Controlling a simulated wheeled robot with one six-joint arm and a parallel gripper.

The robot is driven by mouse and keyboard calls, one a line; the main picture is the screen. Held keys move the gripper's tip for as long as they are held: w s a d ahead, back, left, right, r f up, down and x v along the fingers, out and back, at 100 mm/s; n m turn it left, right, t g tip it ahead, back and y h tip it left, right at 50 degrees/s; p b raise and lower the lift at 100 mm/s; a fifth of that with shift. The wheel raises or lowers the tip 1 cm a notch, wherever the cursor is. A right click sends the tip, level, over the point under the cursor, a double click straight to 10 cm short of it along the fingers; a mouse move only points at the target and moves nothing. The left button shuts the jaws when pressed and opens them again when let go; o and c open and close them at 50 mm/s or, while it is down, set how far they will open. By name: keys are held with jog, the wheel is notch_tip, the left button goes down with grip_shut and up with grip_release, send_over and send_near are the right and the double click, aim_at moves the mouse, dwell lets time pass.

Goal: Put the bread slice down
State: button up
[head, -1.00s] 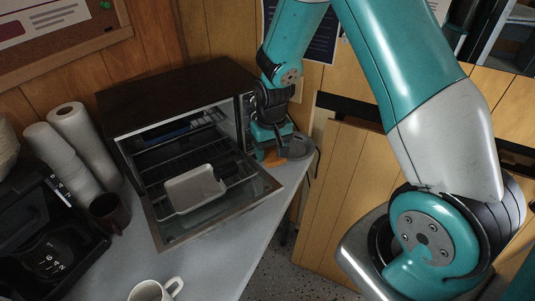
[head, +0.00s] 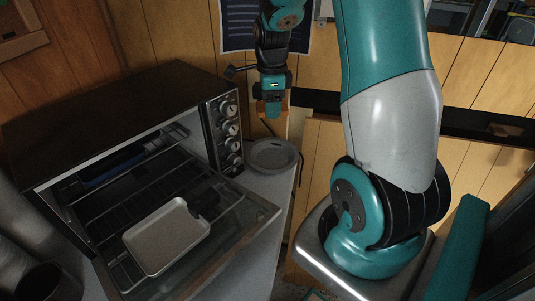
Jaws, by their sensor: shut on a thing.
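The slice is apart from the plate. The plate lies on the grey counter, to the right of the toaster oven (head: 120,120).
The oven door is open and lowered, with a light shallow pan (head: 168,238) on it or on the rack; I cannot tell which. A dark mug (head: 45,282) stands at lower left. A wood wall rises behind.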

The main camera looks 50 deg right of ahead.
aim_at(272, 158)
jog(key=f, duration=1.6)
jog(key=shift+s+d+f+b, duration=0.1)
jog(key=shift+d+f+b, duration=0.1)
jog(key=shift+f+b, duration=0.15)
jog(key=shift+f, duration=0.15)
jog(key=o, duration=0.6)
notch_tip(272, 158, up, 12)
jog(key=shift+r, duration=0.25)
